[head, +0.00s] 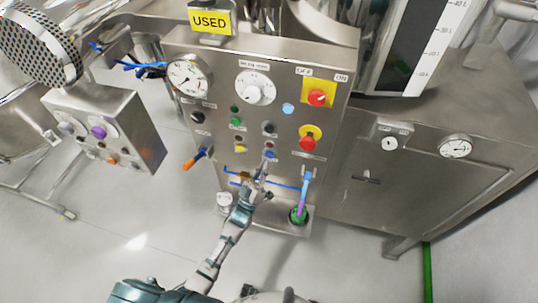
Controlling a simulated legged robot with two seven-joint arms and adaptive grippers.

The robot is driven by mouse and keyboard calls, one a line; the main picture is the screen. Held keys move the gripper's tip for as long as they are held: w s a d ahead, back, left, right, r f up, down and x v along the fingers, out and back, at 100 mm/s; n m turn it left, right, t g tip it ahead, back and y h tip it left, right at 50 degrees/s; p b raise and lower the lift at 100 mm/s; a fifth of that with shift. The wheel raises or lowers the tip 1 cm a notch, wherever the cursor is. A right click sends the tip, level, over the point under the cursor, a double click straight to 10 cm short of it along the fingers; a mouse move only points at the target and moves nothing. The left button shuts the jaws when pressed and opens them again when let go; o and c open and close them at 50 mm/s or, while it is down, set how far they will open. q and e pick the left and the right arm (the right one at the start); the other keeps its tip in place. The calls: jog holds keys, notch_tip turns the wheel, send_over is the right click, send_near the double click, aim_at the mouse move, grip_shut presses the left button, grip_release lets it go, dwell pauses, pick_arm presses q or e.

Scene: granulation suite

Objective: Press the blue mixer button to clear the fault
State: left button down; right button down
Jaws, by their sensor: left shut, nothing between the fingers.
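A steel control panel (222,85) stands in front of me, tilted in the picture, with buttons, dials and switches. A small blue button (270,154) sits low on the panel, right of a yellow button (240,148). A larger pale blue round button or lamp (288,109) sits higher, left of the red knobs. I cannot read the labels to tell which is the mixer button. My left gripper (264,177) is shut and empty, its fingertips just below the small blue button. I cannot tell whether they touch it. My right gripper is not in view.
Red knobs on yellow plates (317,97) (308,143) sit at the panel's right. Blue tubing (285,186) runs behind my gripper to a purple-blue pipe (302,195). An orange-handled lever (193,160) sticks out at left. A smaller control box (112,125) stands further left.

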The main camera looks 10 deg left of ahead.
pick_arm(q)
jog(key=s+p, duration=0.2)
jog(key=s, duration=0.3)
jog(key=shift+a, duration=0.1)
dwell(0.3)
dwell(0.7)
